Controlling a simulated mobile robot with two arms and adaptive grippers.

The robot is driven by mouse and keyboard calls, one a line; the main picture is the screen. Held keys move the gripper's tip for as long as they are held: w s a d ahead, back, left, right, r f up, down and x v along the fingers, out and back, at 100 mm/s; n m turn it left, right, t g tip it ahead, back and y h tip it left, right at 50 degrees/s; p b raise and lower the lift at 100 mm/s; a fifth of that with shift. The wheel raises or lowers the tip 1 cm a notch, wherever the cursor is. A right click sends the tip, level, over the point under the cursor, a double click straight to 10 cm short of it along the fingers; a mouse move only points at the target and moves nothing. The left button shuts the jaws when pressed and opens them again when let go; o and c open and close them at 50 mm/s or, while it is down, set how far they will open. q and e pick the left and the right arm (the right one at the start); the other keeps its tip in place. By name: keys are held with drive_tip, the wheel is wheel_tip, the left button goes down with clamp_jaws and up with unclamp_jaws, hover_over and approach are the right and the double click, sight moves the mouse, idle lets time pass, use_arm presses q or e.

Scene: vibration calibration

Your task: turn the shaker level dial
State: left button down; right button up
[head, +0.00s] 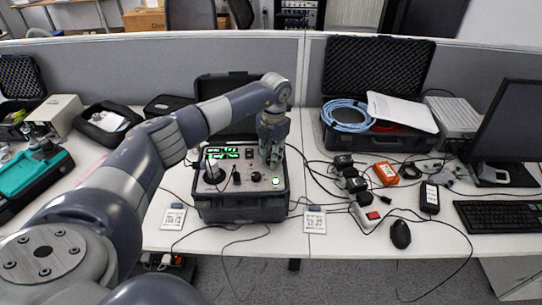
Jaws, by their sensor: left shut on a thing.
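The shaker unit (240,209) is an open black case on the white desk. A small dark knob (256,177) shows just in front of the fingers. My right gripper is not in view.
An open black case with a blue cable coil (346,115) and papers stands at the right rear. Small black boxes, an orange device (386,173), a mouse (400,234) and loose cables lie right of the shaker. A teal case (32,176) is at far left.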

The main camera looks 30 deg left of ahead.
use_arm(q)
drive_tip(key=shift+n, duration=0.4)
drive_tip(key=c, duration=1.3)
unclamp_jaws()
drive_tip(key=shift+c, duration=0.2)
wheel_tip(320, 180, up, 12)
drive_tip(key=shift+d, duration=0.35)
